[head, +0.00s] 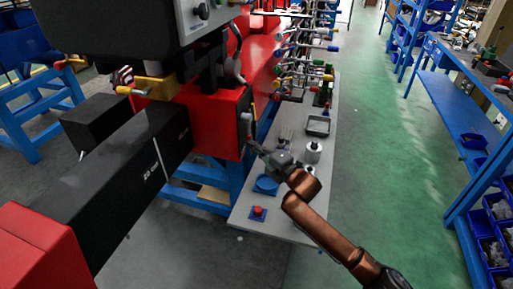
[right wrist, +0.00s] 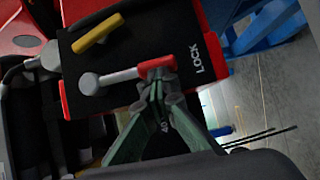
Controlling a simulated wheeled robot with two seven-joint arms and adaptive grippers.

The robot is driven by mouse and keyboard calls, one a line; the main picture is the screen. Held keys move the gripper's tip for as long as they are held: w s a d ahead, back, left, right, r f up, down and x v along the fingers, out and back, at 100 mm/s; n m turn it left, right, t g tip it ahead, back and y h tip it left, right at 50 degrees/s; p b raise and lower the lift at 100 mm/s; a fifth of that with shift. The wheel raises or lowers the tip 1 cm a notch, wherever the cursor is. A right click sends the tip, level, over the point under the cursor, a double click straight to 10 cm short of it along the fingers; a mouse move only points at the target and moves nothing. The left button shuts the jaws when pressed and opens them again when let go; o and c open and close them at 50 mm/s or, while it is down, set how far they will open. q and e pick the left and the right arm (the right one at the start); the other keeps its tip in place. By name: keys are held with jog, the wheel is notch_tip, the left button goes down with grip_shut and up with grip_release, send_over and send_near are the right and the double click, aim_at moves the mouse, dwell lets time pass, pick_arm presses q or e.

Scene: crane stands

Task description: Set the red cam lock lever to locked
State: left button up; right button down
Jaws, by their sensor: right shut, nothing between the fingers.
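The red cam lock lever (right wrist: 158,66) shows in the right wrist view as a grey arm with a red end, on a black panel marked LOCK. Its grey round pivot (right wrist: 89,83) is at the left, and the red end lies to the right, close to the LOCK lettering. My right gripper (right wrist: 157,90) is shut and empty, its green fingertips right by the red end; whether they touch it I cannot tell. In the head view my right gripper (head: 258,150) is at the side of the red machine housing (head: 215,125). My left gripper is not in view.
A yellow handle (right wrist: 97,34) sits above the lever on the panel. In the head view, a grey table (head: 278,229) below my right arm holds a blue bowl (head: 265,185), a red button (head: 257,211) and a tray (head: 318,126). Green floor lies to the right.

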jog(key=v, duration=1.2)
